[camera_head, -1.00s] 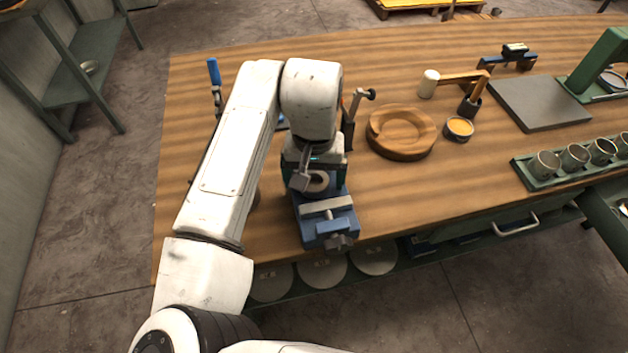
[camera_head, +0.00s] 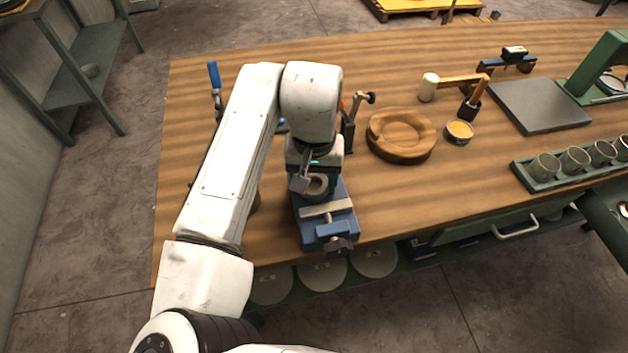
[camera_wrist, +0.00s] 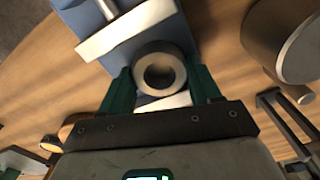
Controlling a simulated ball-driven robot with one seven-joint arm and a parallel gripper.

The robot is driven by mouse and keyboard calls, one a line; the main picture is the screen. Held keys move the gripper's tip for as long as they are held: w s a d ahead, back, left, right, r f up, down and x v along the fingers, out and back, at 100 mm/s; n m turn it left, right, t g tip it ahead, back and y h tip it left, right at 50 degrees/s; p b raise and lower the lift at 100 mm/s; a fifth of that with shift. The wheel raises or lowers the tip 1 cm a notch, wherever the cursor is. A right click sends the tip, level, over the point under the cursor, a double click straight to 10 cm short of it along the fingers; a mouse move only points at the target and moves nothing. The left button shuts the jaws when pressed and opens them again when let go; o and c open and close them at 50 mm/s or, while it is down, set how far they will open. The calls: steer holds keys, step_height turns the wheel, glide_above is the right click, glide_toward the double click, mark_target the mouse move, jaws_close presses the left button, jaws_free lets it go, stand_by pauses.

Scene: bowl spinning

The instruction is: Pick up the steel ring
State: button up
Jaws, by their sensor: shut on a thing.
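The steel ring (camera_wrist: 160,73) is a short, thick grey ring with a round hole. In the wrist view it sits between the two green fingers of my gripper (camera_wrist: 160,84), which is shut on it. In the head view the ring (camera_head: 317,186) shows just below my gripper (camera_head: 307,183), over the blue vise (camera_head: 325,225). The vise's pale jaw (camera_wrist: 132,28) is close beside the ring in the wrist view. I cannot tell whether the ring still touches the vise.
A round wooden bowl form (camera_head: 401,134) lies right of my arm on the bench. A tin (camera_head: 459,131), a mallet (camera_head: 450,82) and a dark plate (camera_head: 540,105) stand farther right. A rack of metal cups (camera_head: 575,160) is at the right front edge.

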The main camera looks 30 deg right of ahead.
mark_target(316, 186)
steer(key=shift+r, duration=0.15)
steer(key=shift+r, duration=0.2)
steer(key=r, duration=0.3)
steer(key=shift+s+r+b, duration=0.15)
steer(key=shift+s+b, duration=0.2)
steer(key=shift+b, duration=0.05)
steer(key=s+d+r, duration=0.1)
steer(key=s+r, duration=0.8)
steer(key=s, duration=0.4)
steer(key=shift+d, duration=0.15)
steer(key=shift+s+d, duration=0.1)
steer(key=shift+s, duration=0.05)
